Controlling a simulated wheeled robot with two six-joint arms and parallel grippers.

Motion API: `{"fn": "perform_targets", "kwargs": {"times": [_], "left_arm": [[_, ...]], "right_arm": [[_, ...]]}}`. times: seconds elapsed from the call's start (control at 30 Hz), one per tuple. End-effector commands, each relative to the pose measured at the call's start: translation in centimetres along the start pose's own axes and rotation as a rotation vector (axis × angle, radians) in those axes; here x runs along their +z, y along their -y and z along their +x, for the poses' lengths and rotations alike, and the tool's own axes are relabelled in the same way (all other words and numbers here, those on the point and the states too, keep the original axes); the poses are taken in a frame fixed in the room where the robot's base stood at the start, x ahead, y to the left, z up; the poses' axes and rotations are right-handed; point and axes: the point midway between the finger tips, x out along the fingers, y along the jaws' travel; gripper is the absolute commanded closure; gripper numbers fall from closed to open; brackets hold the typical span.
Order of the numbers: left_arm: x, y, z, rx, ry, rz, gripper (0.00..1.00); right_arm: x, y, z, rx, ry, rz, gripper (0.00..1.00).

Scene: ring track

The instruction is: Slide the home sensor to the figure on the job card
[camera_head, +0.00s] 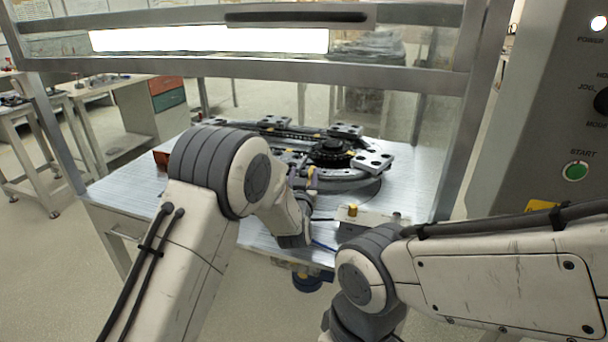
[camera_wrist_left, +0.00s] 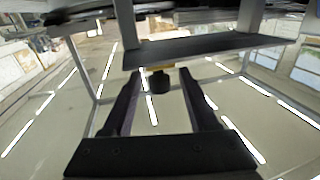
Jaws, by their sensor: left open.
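The dark ring track (camera_head: 345,180) lies on the table, with a round hub (camera_head: 331,150) at its middle. My left arm reaches to its near side; its wrist hides part of the ring. In the left wrist view my left gripper (camera_wrist_left: 158,82) is open, its two dark fingers on either side of a small dark knob with a yellow part (camera_wrist_left: 159,82). I cannot tell whether they touch it, or whether it belongs to the home sensor. I cannot pick out the home sensor or the job card surely. My right arm bends down at the lower right; its gripper is out of view.
A metal frame with a clear guard (camera_head: 400,68) stands over the table (camera_head: 120,190). A pale block with a yellow knob (camera_head: 352,211) sits at the table's front edge. A grey control panel with a green start button (camera_head: 576,171) stands at the right.

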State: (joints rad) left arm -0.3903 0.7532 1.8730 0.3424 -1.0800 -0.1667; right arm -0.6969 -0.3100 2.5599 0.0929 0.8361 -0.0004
Motion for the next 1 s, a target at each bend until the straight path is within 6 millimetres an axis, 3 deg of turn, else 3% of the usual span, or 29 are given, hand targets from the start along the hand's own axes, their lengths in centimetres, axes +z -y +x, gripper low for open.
{"fn": "perform_targets", "kwargs": {"times": [0.23, 0.27, 0.4, 1.0], "left_arm": [[-0.01, 0.01, 0.13, 0.000, -0.001, 0.000, 0.41], [-0.01, 0.00, 0.13, 0.000, 0.000, 0.000, 0.45], [-0.02, 0.00, 0.12, 0.000, -0.001, 0.000, 0.98], [-0.04, 0.00, 0.09, 0.000, -0.001, 0.000, 1.00]], "right_arm": [[0.01, 0.00, 0.00, 0.000, 0.000, 0.000, 1.00], [0.01, 0.00, 0.00, 0.000, 0.000, 0.000, 1.00], [0.01, 0.00, 0.01, 0.000, 0.000, 0.000, 1.00], [0.01, 0.00, 0.00, 0.000, 0.000, 0.000, 1.00]]}}
